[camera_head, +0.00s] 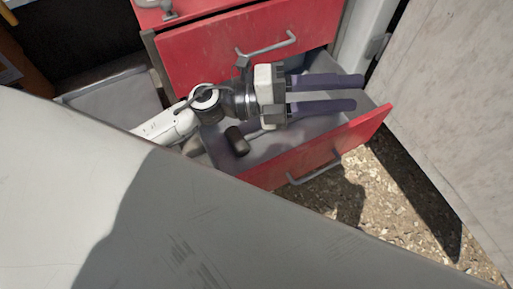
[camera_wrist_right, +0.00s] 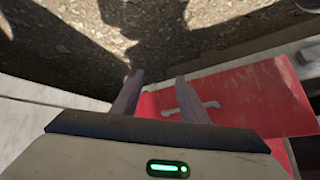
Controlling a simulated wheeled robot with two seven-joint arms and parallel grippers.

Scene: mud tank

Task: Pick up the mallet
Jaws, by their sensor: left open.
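The mallet (camera_head: 237,141) lies in the open red drawer (camera_head: 345,140). Its dark head shows at the drawer's left end, and part of a pale handle shows beside it; the rest is hidden under my left gripper. My left gripper (camera_head: 358,93) is open and empty, above the drawer and the mallet. Its two dark fingers point right, past the mallet's head. My right gripper (camera_wrist_right: 158,76) shows only in the right wrist view, with its two fingers apart and nothing visible between them.
A shut red drawer (camera_head: 225,45) with a metal handle is above the open one. A large grey surface (camera_head: 220,230) fills the foreground. A pale panel (camera_head: 455,100) stands at right. Gravelly ground (camera_head: 385,220) lies between. The right wrist view shows a red front with a handle (camera_wrist_right: 190,108).

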